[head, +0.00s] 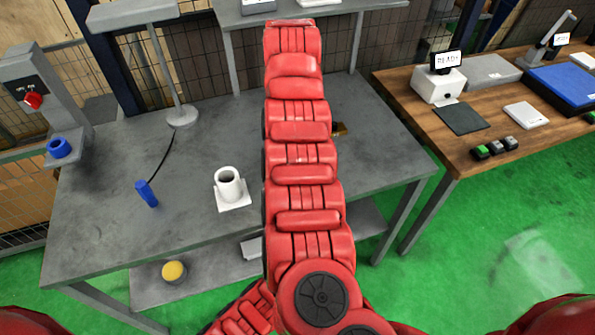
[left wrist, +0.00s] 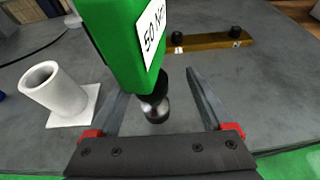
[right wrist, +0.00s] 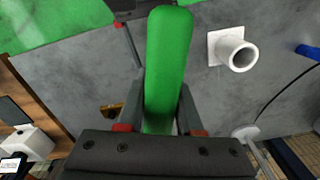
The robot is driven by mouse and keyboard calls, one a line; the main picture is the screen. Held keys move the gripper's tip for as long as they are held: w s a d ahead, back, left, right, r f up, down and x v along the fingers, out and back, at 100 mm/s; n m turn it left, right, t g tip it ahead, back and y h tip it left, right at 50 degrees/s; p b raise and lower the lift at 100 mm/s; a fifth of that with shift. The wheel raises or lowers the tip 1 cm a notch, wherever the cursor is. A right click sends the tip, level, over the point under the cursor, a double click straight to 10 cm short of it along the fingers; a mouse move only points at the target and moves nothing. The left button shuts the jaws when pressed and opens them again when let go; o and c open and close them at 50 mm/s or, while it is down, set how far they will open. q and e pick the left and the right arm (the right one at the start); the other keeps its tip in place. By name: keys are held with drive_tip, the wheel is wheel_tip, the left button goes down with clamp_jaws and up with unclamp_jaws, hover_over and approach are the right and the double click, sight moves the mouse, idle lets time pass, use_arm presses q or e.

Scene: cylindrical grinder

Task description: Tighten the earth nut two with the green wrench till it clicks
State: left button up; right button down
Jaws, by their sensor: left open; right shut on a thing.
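The green wrench (right wrist: 168,60) is in my right gripper (right wrist: 160,98), whose fingers are shut on its green body. In the left wrist view the wrench (left wrist: 128,40) shows a "50 N" label and a dark, shiny round end. My left gripper (left wrist: 156,92) is open, with that end showing between its fingers; I cannot tell if they touch. The brass earth bar (left wrist: 208,41) lies on the grey table beyond, with dark nuts (left wrist: 235,32) and small white tags I cannot read. In the head view a red arm hides most of the bar (head: 339,129) and both grippers.
A white cup-like holder (head: 229,187) stands on the grey table (head: 110,210), left of the red arm. A blue cylinder (head: 146,193) with a black cable and a grey lamp-like stand (head: 182,115) are further left. A wooden bench (head: 450,155) with devices stands right.

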use_arm(q)
drive_tip(key=shift+d, duration=0.15)
clamp_jaws()
use_arm(e)
drive_tip(key=shift+a, duration=0.3)
use_arm(q)
drive_tip(key=shift+d+r, duration=0.15)
drive_tip(key=shift+d, duration=0.1)
use_arm(e)
drive_tip(key=shift+s+a, duration=0.1)
idle(0.4)
use_arm(q)
drive_tip(key=shift+a, duration=0.15)
use_arm(e)
drive_tip(key=shift+c, duration=2.2)
unclamp_jaws()
use_arm(q)
drive_tip(key=shift+a, duration=0.1)
use_arm(e)
drive_tip(key=shift+d, duration=0.25)
